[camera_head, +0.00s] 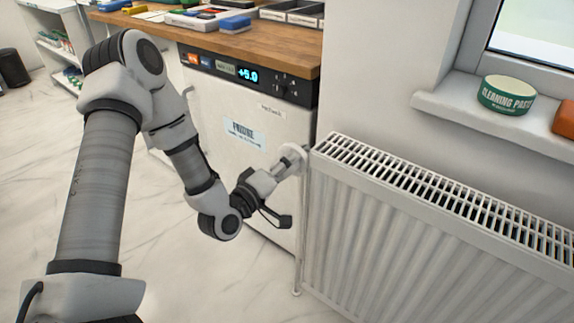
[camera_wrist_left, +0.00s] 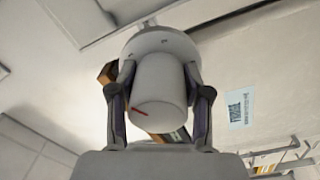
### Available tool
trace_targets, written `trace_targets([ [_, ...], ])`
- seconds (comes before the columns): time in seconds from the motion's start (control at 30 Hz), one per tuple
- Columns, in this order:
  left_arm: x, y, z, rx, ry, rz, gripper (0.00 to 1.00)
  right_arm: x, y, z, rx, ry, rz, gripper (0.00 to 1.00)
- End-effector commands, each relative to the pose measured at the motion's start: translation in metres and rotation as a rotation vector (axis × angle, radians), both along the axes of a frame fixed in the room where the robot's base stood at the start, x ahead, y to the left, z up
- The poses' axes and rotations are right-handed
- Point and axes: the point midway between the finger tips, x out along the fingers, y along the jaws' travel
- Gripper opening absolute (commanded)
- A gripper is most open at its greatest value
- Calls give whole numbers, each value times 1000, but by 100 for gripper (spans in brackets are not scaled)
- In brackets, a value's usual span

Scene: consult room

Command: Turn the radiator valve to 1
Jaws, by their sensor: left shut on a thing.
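The radiator valve (camera_wrist_left: 158,84) is a white round knob with a red mark on its lower left in the left wrist view. A pale round flange with small marks sits behind it. In the head view the valve (camera_head: 293,156) is at the upper left corner of the white radiator (camera_head: 400,225). My left gripper (camera_wrist_left: 158,92) is shut on the valve knob, with one finger on each side. In the head view my left gripper (camera_head: 284,168) reaches the valve from the left. The numbers on the valve cannot be read. My right gripper is not in view.
A white fridge (camera_head: 235,120) with a lit display stands behind my left arm, under a wooden worktop (camera_head: 290,50). A green tin (camera_head: 507,95) and an orange object (camera_head: 565,120) sit on the windowsill (camera_head: 460,105).

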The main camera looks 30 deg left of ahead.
Motion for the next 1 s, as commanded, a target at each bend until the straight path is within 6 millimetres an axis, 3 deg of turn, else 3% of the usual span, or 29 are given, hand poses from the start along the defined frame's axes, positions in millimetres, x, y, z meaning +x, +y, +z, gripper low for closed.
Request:
trace_targets([
  [0.07, 0, 0, 0, 0, 1, 0, 14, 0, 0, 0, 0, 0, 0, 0],
  [0.1, 0, 0, 0, 0, 1, 0, 52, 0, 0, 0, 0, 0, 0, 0],
  [0.17, 0, 0, 0, 0, 1, 0, 73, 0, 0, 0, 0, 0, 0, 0],
  [0.6, 0, 0, 2, 66, -5, 0, 74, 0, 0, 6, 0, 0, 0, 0],
  [0.77, 0, 0, 5, 295, -22, 0, 74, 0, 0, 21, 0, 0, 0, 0],
  [1.0, 0, 1, 4, 766, -59, -1, 74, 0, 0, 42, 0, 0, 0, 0],
])
